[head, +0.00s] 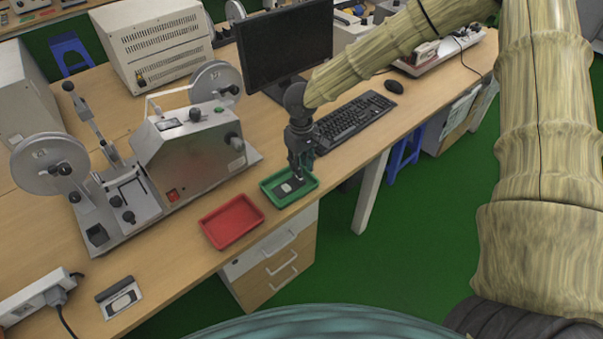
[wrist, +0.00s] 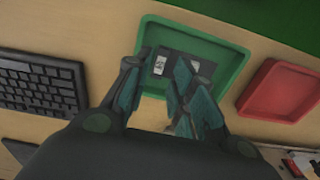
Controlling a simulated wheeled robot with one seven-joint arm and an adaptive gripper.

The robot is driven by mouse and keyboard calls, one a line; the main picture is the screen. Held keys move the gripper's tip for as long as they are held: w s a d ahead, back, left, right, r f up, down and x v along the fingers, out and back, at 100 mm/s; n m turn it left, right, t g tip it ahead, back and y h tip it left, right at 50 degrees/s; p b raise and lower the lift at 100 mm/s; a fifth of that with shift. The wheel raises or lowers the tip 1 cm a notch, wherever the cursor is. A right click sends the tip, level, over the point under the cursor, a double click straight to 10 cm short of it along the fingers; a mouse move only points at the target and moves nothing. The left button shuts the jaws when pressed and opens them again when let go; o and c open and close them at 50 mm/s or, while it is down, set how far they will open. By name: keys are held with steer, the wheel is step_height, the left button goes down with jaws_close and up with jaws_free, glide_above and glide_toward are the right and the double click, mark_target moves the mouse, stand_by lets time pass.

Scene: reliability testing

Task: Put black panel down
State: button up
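A black panel (head: 282,188) with a pale label lies in the green tray (head: 310,186) near the desk's front edge. In the wrist view, the panel (wrist: 172,55) lies on the floor of the green tray (wrist: 237,62), partly hidden by my fingers. My gripper (head: 299,172) points down over the tray's back part. In the wrist view, the fingers of my gripper (wrist: 158,88) are spread apart with a gap between them, and nothing shows clamped there. Whether a fingertip touches the panel is unclear.
An empty red tray (head: 231,221) stands beside the green one. A grey reel machine (head: 190,150) is behind it. A keyboard (head: 352,122), mouse (head: 394,86) and monitor (head: 283,45) stand to the right. Another dark panel (head: 122,299) lies at the front left.

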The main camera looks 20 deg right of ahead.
step_height(320, 180, up, 7)
stand_by(0.3)
stand_by(1.4)
